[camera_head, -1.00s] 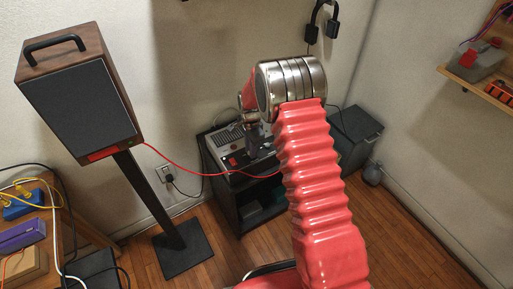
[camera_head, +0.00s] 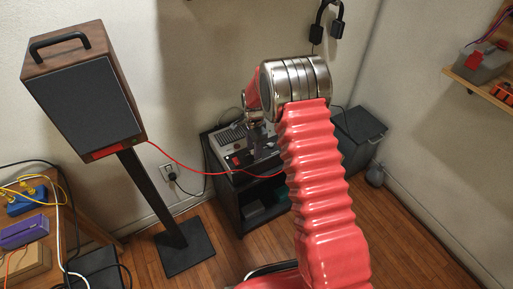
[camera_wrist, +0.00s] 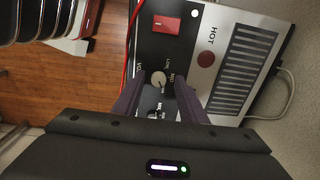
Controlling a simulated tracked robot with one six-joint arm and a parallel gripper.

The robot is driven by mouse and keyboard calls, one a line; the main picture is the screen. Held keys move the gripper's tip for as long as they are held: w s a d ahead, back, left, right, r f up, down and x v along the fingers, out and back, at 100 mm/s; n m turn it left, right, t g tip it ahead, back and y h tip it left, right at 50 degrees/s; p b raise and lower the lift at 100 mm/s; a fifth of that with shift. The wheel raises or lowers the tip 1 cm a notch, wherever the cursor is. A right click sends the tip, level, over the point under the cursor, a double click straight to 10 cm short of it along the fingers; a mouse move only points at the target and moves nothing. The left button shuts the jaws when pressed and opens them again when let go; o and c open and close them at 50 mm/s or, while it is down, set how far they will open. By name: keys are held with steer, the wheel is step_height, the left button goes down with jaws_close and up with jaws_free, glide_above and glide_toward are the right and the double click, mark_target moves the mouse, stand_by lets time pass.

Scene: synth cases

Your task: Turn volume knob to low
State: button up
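The volume knob (camera_wrist: 158,78) is a small pale round knob on the black panel of the audio device (camera_wrist: 232,62) in the wrist view. Small white lettering surrounds it, too small to read surely. My gripper (camera_wrist: 161,76) is open, its two dark fingers pointing at the panel, with the knob between their tips. I see gaps on both sides, but cannot tell the depth. A second knob (camera_wrist: 155,112) shows further down between the fingers. In the head view the device (camera_head: 232,137) is partly hidden by my arm, and the knob cannot be made out.
A red switch (camera_wrist: 166,23) and a red round spot (camera_wrist: 206,60) lie near the knob, beside the text "HOT". The device sits on a black cabinet (camera_head: 227,187). A red cable (camera_head: 180,165) runs from it to a speaker (camera_head: 85,100) on a stand.

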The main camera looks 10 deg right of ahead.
step_height(320, 180, up, 13)
steer(key=shift+s, duration=0.2)
stand_by(0.3)
steer(key=shift+a+r, duration=0.1)
steer(key=shift+r, duration=0.05)
steer(key=s+d+r+n+t, duration=0.1)
steer(key=s+r+n, duration=0.2)
steer(key=s+r, duration=0.5)
steer(key=s+d+r+n+t, duration=0.1)
steer(key=s+r+n, duration=0.2)
steer(key=s+r, duration=0.6)
steer(key=s+r+n+t, duration=0.1)
steer(key=s+n, duration=0.3)
steer(key=s, duration=0.6)
steer(key=s+d+r+n+t, duration=0.1)
steer(key=s+r+n, duration=0.3)
steer(key=s, duration=0.5)
steer(key=shift+s+r+t, duration=0.15)
steer(key=shift+s+t, duration=0.25)
steer(key=shift+t, duration=0.2)
steer(key=shift+c, duration=0.9)
